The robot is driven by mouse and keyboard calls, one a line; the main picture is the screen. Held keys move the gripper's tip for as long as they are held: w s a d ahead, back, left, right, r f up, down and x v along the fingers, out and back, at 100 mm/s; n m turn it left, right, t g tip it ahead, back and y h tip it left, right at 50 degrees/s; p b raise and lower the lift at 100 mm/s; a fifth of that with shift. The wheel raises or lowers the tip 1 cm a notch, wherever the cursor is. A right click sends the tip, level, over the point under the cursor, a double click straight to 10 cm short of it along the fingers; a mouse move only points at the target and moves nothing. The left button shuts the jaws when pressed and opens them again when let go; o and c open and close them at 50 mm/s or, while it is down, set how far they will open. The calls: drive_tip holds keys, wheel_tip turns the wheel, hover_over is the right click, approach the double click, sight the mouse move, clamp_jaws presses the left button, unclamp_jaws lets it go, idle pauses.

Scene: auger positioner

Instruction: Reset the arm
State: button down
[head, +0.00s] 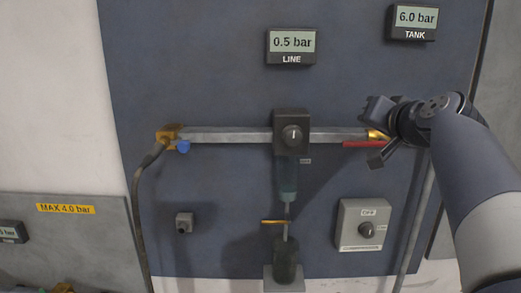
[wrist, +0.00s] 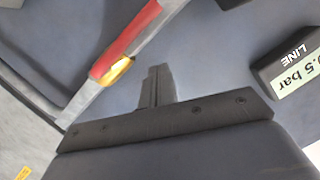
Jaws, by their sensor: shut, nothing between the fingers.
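My gripper (head: 368,108) is at the right end of the wall pipe (head: 225,136), in front of the panel. In the wrist view its fingers (wrist: 157,75) are shut with nothing between them. My gripper partly hides the pipe's right end. A dark box with a round knob (head: 291,135) is in the middle of the pipe.
The LINE display (head: 291,46) reads 0.5 bar and the TANK display (head: 413,20) 6.0 bar. Below are a teal cylinder (head: 288,190) and a switch box (head: 364,225). A yellow label (head: 65,209) says MAX 4.0 bar.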

drive_tip(key=shift+w+d+r+m+t+y+p, duration=0.15)
drive_tip(key=shift+d+r+m+y+p, duration=0.2)
drive_tip(key=shift+d+m+p, duration=0.45)
drive_tip(key=shift+d+r+m+t+y+p, duration=0.1)
drive_tip(key=shift+d+r+m+y+p, duration=0.25)
drive_tip(key=shift+d+m+p, duration=0.5)
drive_tip(key=shift+w+d+r+m+t+y+p, duration=0.15)
drive_tip(key=shift+d+r+m+p, duration=0.3)
drive_tip(key=shift+m, duration=0.6)
drive_tip(key=shift+f, duration=0.15)
